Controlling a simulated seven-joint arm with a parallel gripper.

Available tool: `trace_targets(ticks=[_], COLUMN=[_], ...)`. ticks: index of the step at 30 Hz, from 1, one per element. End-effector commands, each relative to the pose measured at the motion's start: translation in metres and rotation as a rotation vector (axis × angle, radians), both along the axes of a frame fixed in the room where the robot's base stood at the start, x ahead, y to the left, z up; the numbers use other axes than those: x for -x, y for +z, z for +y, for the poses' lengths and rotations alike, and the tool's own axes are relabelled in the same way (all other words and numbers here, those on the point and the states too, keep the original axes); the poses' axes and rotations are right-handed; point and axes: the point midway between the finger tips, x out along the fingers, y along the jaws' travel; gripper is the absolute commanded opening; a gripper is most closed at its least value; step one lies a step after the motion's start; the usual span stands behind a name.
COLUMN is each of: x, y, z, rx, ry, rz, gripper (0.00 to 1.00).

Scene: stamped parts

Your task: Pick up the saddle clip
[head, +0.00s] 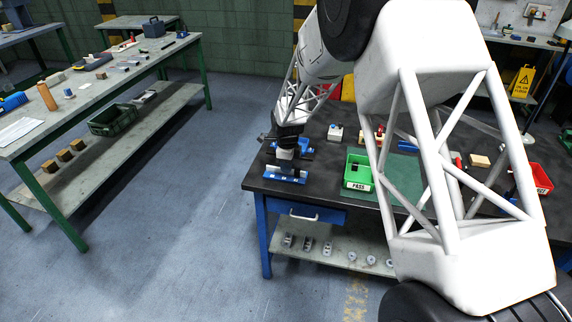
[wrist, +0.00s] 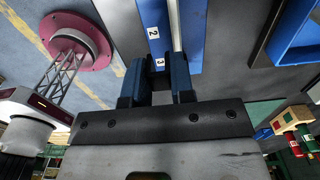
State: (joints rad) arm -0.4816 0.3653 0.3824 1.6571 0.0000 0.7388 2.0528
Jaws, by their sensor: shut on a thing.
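My gripper (head: 285,154) is low over the near left corner of the black-topped bench, right at a blue rack with numbered labels (head: 286,176).
A green PASS bin (head: 357,174) stands on a green mat (head: 403,180) to the right. A red bin (head: 542,178) is at the far right. A small pale box (head: 335,132) stands behind. Several metal parts lie on the lower shelf (head: 330,262). My arm hides part of the bench.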

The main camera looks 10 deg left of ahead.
Motion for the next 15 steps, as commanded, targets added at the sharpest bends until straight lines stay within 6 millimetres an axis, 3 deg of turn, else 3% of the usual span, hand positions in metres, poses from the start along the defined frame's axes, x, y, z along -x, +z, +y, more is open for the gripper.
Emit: trace_targets(ticks=[15], x=[0.076], y=[0.01], z=[-0.039], rx=[-0.001], ry=[0.0], rz=[-0.002], gripper=[0.0])
